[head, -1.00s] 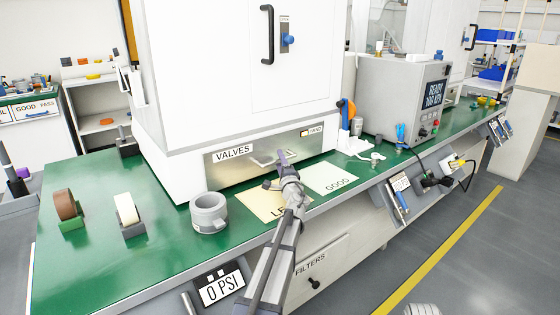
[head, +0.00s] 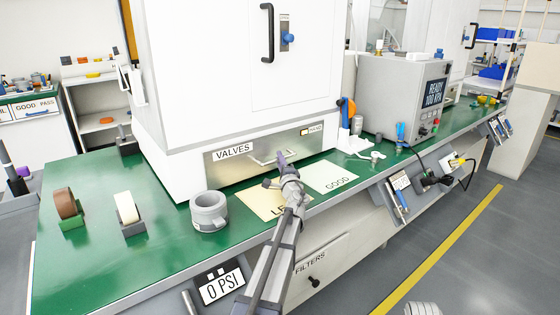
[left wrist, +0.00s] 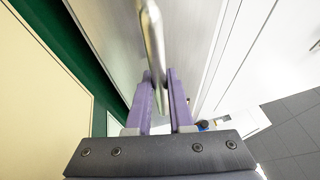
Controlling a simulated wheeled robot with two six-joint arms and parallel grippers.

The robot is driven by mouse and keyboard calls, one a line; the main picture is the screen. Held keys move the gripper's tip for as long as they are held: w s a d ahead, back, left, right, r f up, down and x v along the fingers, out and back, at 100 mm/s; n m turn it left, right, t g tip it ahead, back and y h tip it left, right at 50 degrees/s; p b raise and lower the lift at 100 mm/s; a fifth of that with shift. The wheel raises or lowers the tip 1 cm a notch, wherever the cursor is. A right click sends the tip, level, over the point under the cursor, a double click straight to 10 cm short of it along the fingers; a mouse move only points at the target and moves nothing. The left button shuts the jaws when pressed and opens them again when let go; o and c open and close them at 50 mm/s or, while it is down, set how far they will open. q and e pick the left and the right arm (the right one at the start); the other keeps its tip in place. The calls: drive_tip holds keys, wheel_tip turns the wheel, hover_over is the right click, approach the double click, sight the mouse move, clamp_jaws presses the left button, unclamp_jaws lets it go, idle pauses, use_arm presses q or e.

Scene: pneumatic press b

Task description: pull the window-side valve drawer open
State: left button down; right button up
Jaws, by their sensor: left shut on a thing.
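The valve drawer (head: 222,167) has a brushed metal front with a "VALVES" label, low in the white cabinet above the green bench. It looks about flush with the cabinet; a small gap cannot be told. Its silver bar handle (head: 262,162) is partly hidden by my gripper. My left gripper (head: 281,158) is at the handle, its arm reaching up from the lower middle. In the left wrist view, the purple fingers of my left gripper (left wrist: 162,80) are shut around the handle (left wrist: 152,35), in front of the drawer face (left wrist: 110,35).
Two sheets, a yellow one (head: 249,203) and a white "GOOD" one (head: 333,170), lie on the bench below the drawer. A grey ring-shaped part (head: 209,210) and two tape rolls stand left. A grey control box (head: 385,95) stands right.

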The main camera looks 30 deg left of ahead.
use_arm(q)
drive_tip(key=shift+d, duration=0.1)
idle(0.8)
drive_tip(key=s+d, duration=0.2)
drive_tip(key=d, duration=0.3)
drive_tip(key=s+d, duration=0.3)
drive_tip(key=d, duration=0.3)
drive_tip(key=s+d, duration=0.2)
drive_tip(key=d, duration=0.4)
drive_tip(key=shift+s+d, duration=0.2)
drive_tip(key=shift+d, duration=0.05)
drive_tip(key=c, duration=0.8)
unclamp_jaws()
drive_tip(key=b+v, duration=0.1)
drive_tip(key=v, duration=0.6)
drive_tip(key=shift+s+d, duration=0.25)
drive_tip(key=shift+f, duration=0.1)
